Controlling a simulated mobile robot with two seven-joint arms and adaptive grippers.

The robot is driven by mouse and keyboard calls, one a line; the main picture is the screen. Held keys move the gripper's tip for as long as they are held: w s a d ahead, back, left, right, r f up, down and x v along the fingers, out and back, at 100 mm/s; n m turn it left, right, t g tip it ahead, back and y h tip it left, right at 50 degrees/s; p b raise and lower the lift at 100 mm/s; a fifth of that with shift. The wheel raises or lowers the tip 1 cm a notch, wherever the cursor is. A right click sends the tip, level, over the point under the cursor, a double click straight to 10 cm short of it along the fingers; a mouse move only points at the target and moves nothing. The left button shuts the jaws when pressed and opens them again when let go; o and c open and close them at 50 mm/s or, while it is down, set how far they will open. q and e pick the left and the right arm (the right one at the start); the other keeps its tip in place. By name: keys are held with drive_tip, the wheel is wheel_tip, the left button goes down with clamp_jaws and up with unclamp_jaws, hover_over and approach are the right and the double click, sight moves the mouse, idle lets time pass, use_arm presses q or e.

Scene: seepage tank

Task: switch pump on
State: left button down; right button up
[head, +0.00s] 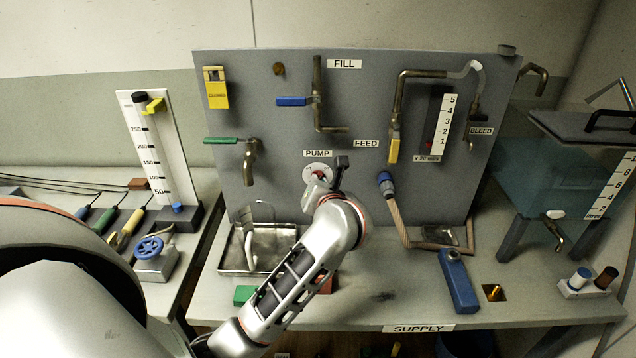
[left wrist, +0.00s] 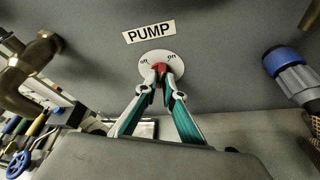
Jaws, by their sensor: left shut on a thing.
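The pump switch is a red knob (left wrist: 160,67) on a white round plate (left wrist: 172,62) fixed to the grey panel, under the PUMP label (left wrist: 150,32). Small marks stand on both sides of the knob, too small to read surely. My left gripper (left wrist: 161,77) is shut on the red knob, with its green-lined fingers meeting at it. In the head view the left gripper (head: 326,182) reaches up to the plate (head: 316,172) below the PUMP label (head: 317,153) and hides much of the knob. My right gripper is not in view.
A brass tap with a green handle (head: 221,140) is left of the switch. A blue hose connector (head: 386,184) is to its right.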

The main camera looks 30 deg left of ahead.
use_arm(q)
drive_tip(key=shift+d+f+m+y, duration=0.15)
drive_tip(key=shift+m+y, duration=0.65)
drive_tip(key=shift+m, duration=0.5)
drive_tip(key=c, duration=2.2)
unclamp_jaws()
drive_tip(key=shift+o, duration=0.2)
drive_tip(key=v, duration=0.7)
drive_tip(key=shift+d, duration=0.2)
